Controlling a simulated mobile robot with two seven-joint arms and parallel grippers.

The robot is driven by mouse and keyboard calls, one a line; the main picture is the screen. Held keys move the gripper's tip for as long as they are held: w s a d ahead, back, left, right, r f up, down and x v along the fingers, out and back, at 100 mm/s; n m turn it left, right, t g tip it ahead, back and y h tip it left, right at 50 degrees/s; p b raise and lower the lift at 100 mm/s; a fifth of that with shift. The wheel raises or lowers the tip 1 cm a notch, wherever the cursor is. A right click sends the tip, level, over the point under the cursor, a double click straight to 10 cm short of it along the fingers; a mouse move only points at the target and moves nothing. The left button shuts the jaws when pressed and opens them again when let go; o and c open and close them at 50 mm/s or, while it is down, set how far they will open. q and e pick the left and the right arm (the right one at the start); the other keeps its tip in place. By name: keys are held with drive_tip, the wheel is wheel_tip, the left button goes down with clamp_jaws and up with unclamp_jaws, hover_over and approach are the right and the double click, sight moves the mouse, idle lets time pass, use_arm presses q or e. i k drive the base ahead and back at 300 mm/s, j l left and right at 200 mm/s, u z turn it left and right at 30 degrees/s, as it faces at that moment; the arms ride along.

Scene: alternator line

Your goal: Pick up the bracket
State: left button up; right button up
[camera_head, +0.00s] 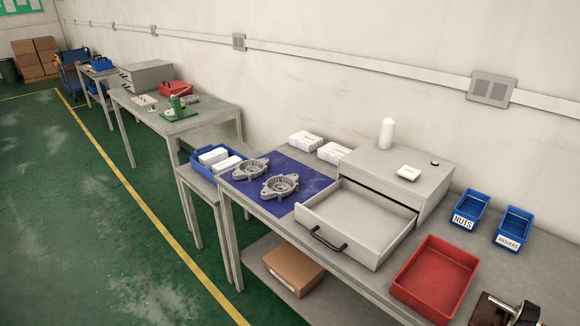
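Two grey, round cast brackets with side lugs lie flat on a blue mat (305,174) on the near workbench. One bracket (250,168) is toward the back left of the mat. The other bracket (280,186) lies in front of it to the right, near the open drawer. They look alike, and I cannot tell which one the task means. Neither of my grippers shows in the head view.
A grey cabinet (440,190) has its empty drawer (355,222) pulled out beside the mat. A red tray (436,279), blue bins (470,209) and (512,229) and a partly cut-off metal and black device (505,311) stand right. A blue crate (205,168) holds white boxes.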

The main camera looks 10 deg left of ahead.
sight(240, 173)
drive_tip(key=i+j+z, duration=0.35)
drive_tip(key=j, duration=0.3)
drive_tip(key=i+j+z, duration=0.15)
drive_tip(key=j, duration=0.2)
drive_tip(key=i+j, duration=0.15)
drive_tip(key=j, duration=0.25)
drive_tip(key=i+j+z, duration=0.1)
drive_tip(key=j, duration=0.35)
drive_tip(key=i+j, duration=0.2)
drive_tip(key=j, duration=0.2)
drive_tip(key=i+j+z, duration=0.1)
drive_tip(key=j, duration=0.35)
drive_tip(key=i+j, duration=0.15)
drive_tip(key=j, duration=0.25)
